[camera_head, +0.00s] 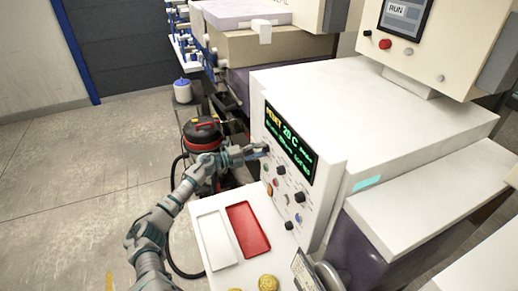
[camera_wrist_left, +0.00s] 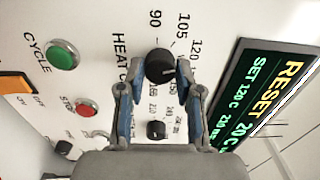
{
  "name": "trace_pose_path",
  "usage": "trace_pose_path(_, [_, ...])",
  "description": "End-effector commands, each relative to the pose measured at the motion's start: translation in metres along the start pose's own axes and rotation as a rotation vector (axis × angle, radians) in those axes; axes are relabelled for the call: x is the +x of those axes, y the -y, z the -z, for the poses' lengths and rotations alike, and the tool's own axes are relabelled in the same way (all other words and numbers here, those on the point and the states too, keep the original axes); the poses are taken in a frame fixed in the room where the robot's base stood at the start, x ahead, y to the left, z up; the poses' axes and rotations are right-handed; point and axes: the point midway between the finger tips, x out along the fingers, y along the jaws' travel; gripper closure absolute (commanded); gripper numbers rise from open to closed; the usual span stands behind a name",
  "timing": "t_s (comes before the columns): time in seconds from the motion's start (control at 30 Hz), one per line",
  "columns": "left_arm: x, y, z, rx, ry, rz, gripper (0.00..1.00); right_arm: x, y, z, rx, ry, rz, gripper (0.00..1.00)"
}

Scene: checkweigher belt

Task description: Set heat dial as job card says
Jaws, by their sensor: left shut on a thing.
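The heat dial (camera_wrist_left: 160,66) is a round black knob on the white control panel (camera_wrist_left: 75,25), beside the printed "HEAT" label and a scale showing 90, 105 and 120. My left gripper (camera_wrist_left: 160,76) is shut on the dial, with a fingertip on each side of it. In the head view my left gripper (camera_head: 262,151) is against the panel's upper left and hides the dial. The display (camera_wrist_left: 262,95) reads RESET 20 C and SET 120 C. A printed card (camera_head: 304,270) stands at the lower edge; its text is too small to read. My right gripper is out of view.
A smaller black knob (camera_wrist_left: 156,129) sits close to the heat dial. A green CYCLE button (camera_wrist_left: 62,54), a red STOP button (camera_wrist_left: 86,107) and an orange switch (camera_wrist_left: 16,84) are nearby. A red tray (camera_head: 248,229) and white tray (camera_head: 215,240) lie before the panel.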

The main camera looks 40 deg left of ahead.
Motion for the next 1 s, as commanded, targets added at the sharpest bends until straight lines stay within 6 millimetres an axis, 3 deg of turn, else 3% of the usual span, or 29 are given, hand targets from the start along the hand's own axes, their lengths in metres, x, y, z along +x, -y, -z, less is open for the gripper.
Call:
trace_pose_path(0.43, [0.000,-0.003,0.000,-0.010,0.002,-0.004,1.00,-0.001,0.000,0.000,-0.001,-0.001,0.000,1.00])
trace_pose_path(0.47, [0.000,-0.003,0.000,-0.010,0.002,-0.004,0.61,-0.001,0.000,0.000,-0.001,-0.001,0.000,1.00])
trace_pose_path(0.53, [0.000,-0.003,0.000,-0.010,0.001,-0.004,0.43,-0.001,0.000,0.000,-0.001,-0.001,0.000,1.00])
trace_pose_path(0.87, [-0.001,0.000,0.002,-0.007,0.000,-0.002,0.40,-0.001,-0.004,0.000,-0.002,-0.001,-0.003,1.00])
trace_pose_path(1.0, [-0.010,-0.001,0.002,-0.006,0.001,-0.005,0.40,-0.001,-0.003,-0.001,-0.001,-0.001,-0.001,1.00])
